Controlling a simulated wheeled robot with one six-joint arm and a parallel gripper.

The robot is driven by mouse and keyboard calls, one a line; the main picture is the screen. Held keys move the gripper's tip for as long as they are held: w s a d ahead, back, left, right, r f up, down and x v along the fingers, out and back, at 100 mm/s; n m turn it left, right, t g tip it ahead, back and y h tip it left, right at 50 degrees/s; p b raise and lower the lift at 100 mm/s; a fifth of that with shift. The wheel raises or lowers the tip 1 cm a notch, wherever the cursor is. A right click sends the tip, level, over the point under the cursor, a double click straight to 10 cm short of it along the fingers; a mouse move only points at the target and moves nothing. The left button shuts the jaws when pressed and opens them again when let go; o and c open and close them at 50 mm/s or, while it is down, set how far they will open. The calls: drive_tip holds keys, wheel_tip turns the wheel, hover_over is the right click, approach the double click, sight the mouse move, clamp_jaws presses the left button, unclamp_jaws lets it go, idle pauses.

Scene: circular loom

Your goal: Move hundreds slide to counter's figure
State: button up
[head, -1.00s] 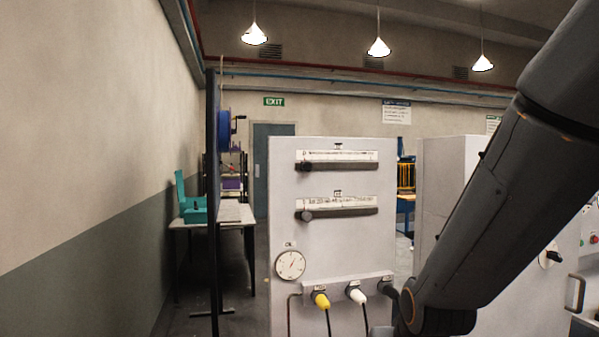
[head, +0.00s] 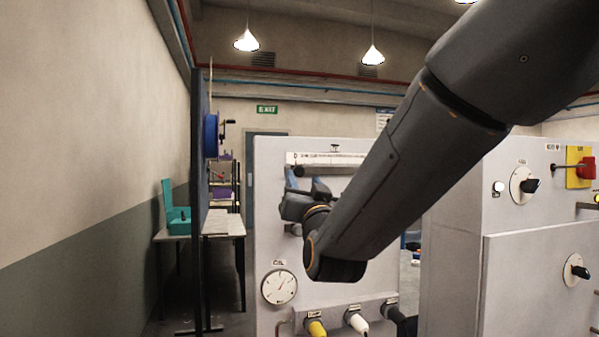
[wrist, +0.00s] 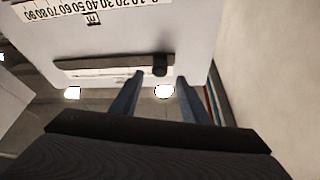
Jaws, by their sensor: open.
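The upper slide on the white panel has a dark bar (head: 345,171) under a printed scale and a dark knob (head: 298,171) near its left end. In the wrist view, which is upside down, the knob (wrist: 160,66) shows at the bar's right end. My gripper (head: 305,184) is open in front of the panel, just below this slide. In the wrist view its fingertips (wrist: 160,78) are on either side below the knob, holding nothing. A lower scale (wrist: 70,9) shows at the wrist view's top; my arm hides most of it in the head view. I cannot identify a counter or its figure.
A round dial (head: 279,287) sits low on the panel, above a row with a yellow plug (head: 316,328) and a white plug (head: 357,322). A second cabinet (head: 510,240) with rotary knobs stands at right. A dark upright panel edge (head: 198,200) stands at left.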

sight(300, 172)
drive_tip(key=shift+p+x, duration=0.8)
drive_tip(key=shift+x, duration=1.7)
clamp_jaws()
